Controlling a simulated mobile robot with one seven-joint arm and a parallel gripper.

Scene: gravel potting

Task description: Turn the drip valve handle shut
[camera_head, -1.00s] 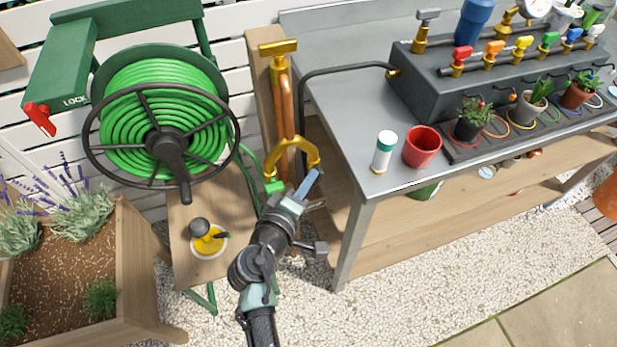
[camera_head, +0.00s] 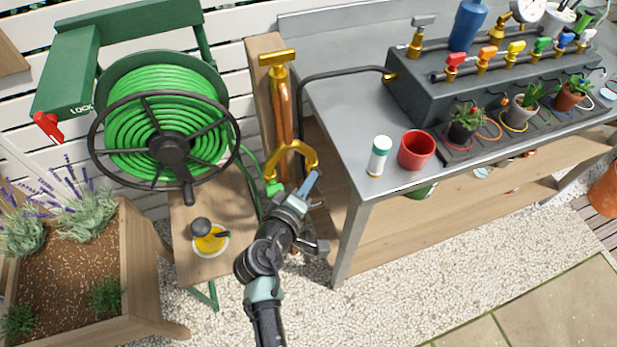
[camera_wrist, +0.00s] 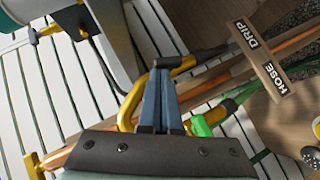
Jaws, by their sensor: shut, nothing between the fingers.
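A brass Y-shaped splitter (camera_head: 297,150) hangs at the foot of a copper pipe and also shows in the wrist view (camera_wrist: 128,108). A green valve handle (camera_head: 271,188) sits on its left outlet, beside the green hose; it is right of my fingers in the wrist view (camera_wrist: 203,125). A sign there reads DRIP and HOSE (camera_wrist: 258,60), with DRIP near the black tube. My gripper (camera_head: 313,176) is shut and empty, its blue-grey fingers in front of the splitter's right branch. I cannot make out the drip valve handle; my fingers may hide it.
A grey metal bench (camera_head: 330,118) stands close to the right, with a red pot (camera_head: 416,150) and a white bottle (camera_head: 379,157) near its edge. A green hose reel (camera_head: 165,125) and a wooden stool (camera_head: 205,262) stand left. Gravel (camera_head: 430,250) in front is clear.

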